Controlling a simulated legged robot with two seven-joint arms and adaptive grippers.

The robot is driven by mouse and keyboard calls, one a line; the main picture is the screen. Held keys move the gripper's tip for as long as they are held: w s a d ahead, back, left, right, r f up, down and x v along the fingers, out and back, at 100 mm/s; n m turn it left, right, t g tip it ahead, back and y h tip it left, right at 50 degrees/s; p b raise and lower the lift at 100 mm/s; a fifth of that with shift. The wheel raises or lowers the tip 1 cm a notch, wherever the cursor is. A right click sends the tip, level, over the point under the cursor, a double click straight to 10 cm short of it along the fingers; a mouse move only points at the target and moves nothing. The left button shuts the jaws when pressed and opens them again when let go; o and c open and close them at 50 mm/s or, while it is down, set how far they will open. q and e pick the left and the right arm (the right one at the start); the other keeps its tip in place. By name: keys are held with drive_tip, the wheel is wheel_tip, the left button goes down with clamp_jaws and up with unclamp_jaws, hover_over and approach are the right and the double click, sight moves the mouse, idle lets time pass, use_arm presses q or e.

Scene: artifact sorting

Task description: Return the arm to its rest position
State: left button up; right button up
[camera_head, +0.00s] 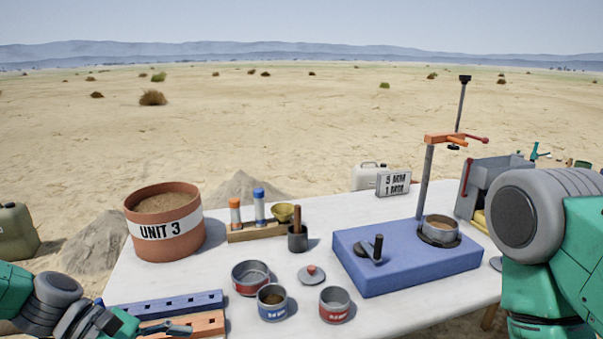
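My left arm enters at the lower left, and my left gripper (165,329) is low over the table's front left corner, by the blue and orange slotted bars. It is small and partly cut by the frame edge, so I cannot tell its opening or whether it holds anything. My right arm fills the right edge with large grey and teal links. Its gripper is out of view, and the arm hides part of the table's right end.
Blue (180,304) and orange (195,325) bars lie front left.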

use_arm(q)
drive_tip(key=s+f+m+y+b, duration=0.25)
drive_tip(key=s+f, duration=0.35)
drive_tip(key=f, duration=0.3)
drive_tip(key=s+f+m+y+b, duration=0.1)
drive_tip(key=s+f+m+y, duration=0.35)
drive_tip(key=f, duration=0.55)
drive_tip(key=s+a+f+m+t+y+b, duration=0.1)
drive_tip(key=s+a+f+m+y+b, duration=0.2)
drive_tip(key=s+a+f+m, duration=0.4)
drive_tip(key=s+m+y, duration=0.1)
drive_tip(key=s+m, duration=0.1)
drive_tip(key=shift+s+f+m, duration=0.25)
drive_tip(key=shift+s+m, duration=0.1)
drive_tip(key=shift+m, duration=0.05)
